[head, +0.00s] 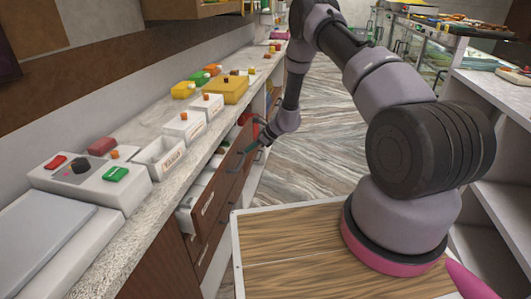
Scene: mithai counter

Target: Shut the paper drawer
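A brown-fronted drawer (214,200) under the left counter stands pulled out, with pale contents or lining showing behind its front. More brown drawer fronts (236,152) farther along also stick out. The labels are too small to read, so I cannot tell which one is the paper drawer. My gripper (257,147) is beside the farther drawer front, beyond the nearer open drawer. Its teal-tipped fingers are small in view. I cannot tell whether they touch the drawer or how far apart they are.
The counter (140,222) carries a control box (95,175) with coloured buttons, white bins (184,126) and yellow boxes (229,90). White shelves (492,120) stand at the right. The marbled floor (320,150) between is clear.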

